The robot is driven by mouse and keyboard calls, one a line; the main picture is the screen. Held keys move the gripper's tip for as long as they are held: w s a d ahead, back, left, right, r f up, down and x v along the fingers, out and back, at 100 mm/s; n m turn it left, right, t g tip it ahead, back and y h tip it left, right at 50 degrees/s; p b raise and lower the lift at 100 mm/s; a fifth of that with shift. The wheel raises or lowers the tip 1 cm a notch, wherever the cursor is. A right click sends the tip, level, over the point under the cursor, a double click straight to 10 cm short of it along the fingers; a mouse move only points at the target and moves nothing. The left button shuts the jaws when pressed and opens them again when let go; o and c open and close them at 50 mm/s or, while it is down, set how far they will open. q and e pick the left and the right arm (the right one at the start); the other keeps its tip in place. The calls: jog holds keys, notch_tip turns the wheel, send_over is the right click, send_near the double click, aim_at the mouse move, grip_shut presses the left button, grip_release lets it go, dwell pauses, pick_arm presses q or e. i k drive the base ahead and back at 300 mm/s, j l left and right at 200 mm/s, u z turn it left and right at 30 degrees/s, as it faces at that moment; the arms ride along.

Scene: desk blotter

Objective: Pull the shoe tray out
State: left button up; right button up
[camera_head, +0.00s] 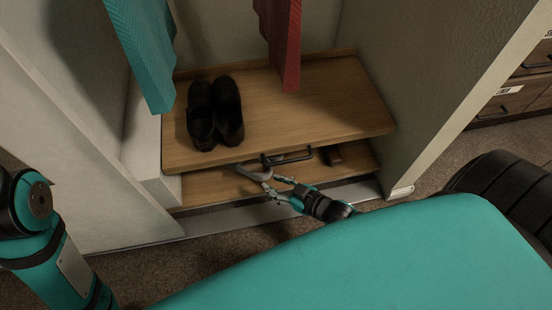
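The shoe tray (300,110) is a flat wooden board low in the closet, with a dark bar handle (287,157) on its front edge. A pair of black shoes (215,112) stands on its left part. My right gripper (262,176) is just in front of and below the handle. Its finger links spread apart, so it looks open. Its tips blend with grey shapes under the tray edge, and I cannot tell whether they touch the handle. Only a link of my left arm shows at the left edge; its gripper is out of view.
A lower wooden shelf (215,187) holds a small dark brown item (331,155). Teal (145,50) and red (281,35) garments hang above the tray. Closet walls close in both sides. Drawers (510,100) stand at far right.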

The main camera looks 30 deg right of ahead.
aim_at(336, 102)
jog(key=z, duration=0.95)
